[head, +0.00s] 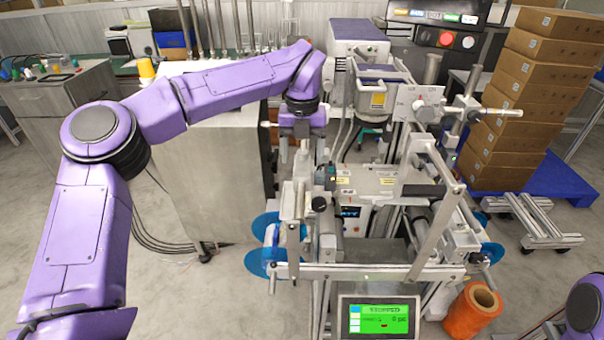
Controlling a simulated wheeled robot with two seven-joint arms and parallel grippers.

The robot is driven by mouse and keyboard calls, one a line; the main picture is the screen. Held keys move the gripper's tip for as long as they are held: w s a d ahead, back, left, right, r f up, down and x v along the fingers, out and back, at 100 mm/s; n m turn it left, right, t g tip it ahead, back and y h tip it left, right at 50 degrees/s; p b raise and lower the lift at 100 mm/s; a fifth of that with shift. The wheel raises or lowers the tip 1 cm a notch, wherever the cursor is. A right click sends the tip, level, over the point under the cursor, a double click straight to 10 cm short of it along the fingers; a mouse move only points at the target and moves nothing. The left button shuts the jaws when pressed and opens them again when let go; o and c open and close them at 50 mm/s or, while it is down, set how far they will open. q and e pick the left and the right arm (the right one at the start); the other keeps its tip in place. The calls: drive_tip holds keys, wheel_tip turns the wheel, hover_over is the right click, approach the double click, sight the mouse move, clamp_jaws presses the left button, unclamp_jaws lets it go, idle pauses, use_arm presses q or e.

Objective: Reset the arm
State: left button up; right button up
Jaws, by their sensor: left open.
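Blue reel discs (259,262) sit on the machine's left side, below and left of my gripper. Another blue disc (492,251) shows at its right side. Only a purple piece of my right arm shows in the bottom right corner; its gripper is out of view.
A grey cabinet (215,185) with upright metal rods stands behind my left forearm. An orange spool (472,312) stands at the front right, beside a green-lit screen (378,318). Stacked brown boxes (527,95) stand on a blue pallet (560,180). Open floor lies at the left.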

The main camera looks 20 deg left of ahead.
use_arm(q)
wheel_tip(320, 180, up, 2)
drive_tip(key=shift+r, duration=0.15)
idle(0.3)
